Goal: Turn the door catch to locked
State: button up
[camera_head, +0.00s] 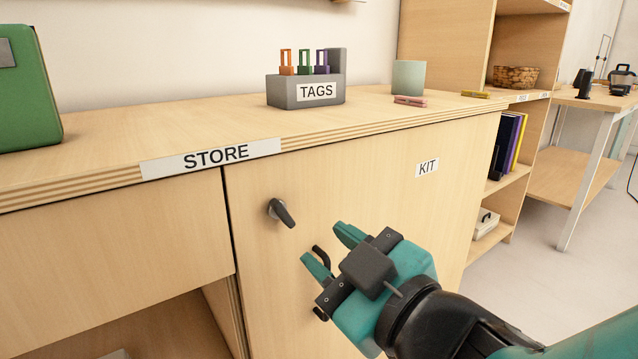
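The door catch (282,212) is a small dark grey turn knob on a round base, near the upper left of the cupboard door. Its lever tilts down to the right. The pale wood door (370,200) carries a KIT label (427,168) and appears closed. My gripper (333,248), with teal fingers, is open and empty, below and to the right of the catch and apart from it. A dark curved handle (321,256) shows behind the fingers, partly hidden by them.
A STORE label (212,159) marks the counter edge. On top are a grey TAGS holder (306,91), a pale green cup (408,77), a pink peg (410,101) and a green case (28,90). An open shelf (500,200) stands to the right. Floor is clear there.

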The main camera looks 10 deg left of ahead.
aim_at(285, 215)
jog(key=p+x, duration=0.8)
jog(key=x, duration=0.1)
jog(key=shift+r, duration=0.2)
jog(key=shift+w+a+f+p, duration=0.25)
jog(key=shift+w+a+p, duration=0.2)
jog(key=shift+a, duration=0.1)
grip_shut()
